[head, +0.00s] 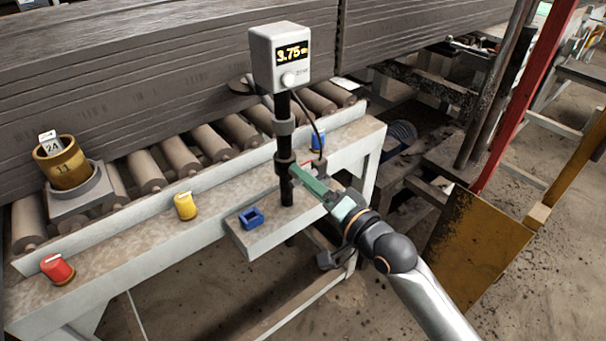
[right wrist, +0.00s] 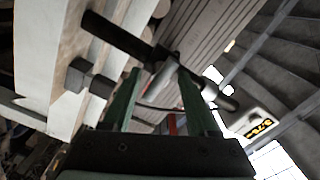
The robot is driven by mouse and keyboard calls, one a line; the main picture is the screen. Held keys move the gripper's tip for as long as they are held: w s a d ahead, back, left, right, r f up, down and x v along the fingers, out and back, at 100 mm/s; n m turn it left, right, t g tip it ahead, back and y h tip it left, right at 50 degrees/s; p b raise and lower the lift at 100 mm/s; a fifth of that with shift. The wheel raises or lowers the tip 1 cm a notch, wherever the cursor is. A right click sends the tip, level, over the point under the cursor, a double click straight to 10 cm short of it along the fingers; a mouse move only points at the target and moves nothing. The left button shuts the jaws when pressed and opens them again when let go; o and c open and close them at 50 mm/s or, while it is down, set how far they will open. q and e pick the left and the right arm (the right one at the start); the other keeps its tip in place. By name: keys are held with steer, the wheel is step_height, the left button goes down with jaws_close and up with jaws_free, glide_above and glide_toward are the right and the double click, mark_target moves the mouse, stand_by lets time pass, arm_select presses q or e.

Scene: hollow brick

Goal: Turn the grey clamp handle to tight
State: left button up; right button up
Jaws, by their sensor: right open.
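My right gripper (head: 297,173) has green fingers and reaches the post from the right at the lower collar. In the right wrist view its fingers (right wrist: 160,75) are apart. A grey cylindrical part, apparently the clamp handle (right wrist: 160,84), shows between them; I cannot tell whether they touch it. The handle is mostly hidden by the fingers in the head view. My left gripper is not in view.
A display box (head: 281,58) reading 3.75 tops the post. Rollers and a large ridged slab lie behind. A thin cable hangs near the post.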

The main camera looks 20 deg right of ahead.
steer(key=shift+w+a, duration=0.2)
steer(key=shift+w, duration=0.4)
jaws_close()
